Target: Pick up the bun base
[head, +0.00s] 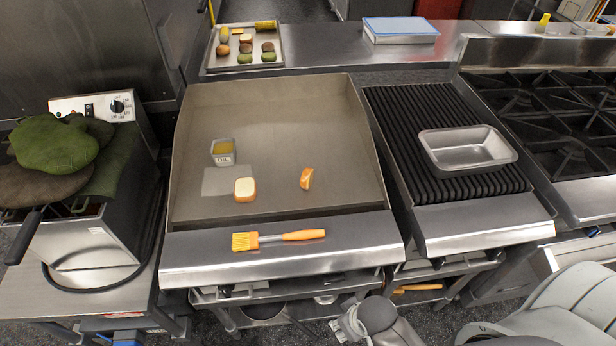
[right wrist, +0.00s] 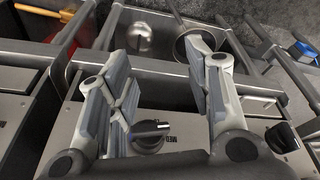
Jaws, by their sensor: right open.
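Two bun-like pieces lie on the flat griddle (head: 275,120) in the head view. One piece (head: 244,189) shows a pale cut face and an orange-brown edge. The other piece (head: 306,178) is tilted on its side, to its right. I cannot tell for sure which is the bun base. My right gripper (head: 358,322) is low in front of the griddle, apart from both pieces. In the right wrist view its fingers (right wrist: 160,75) are spread and empty before a front panel with knobs. My left gripper is not in view.
A small oil container (head: 222,152) stands on the griddle. An orange brush (head: 278,239) lies on its front ledge. A metal pan (head: 466,149) sits on the ribbed grill to the right. A food tray (head: 245,47) is behind. A fryer (head: 100,225) stands left.

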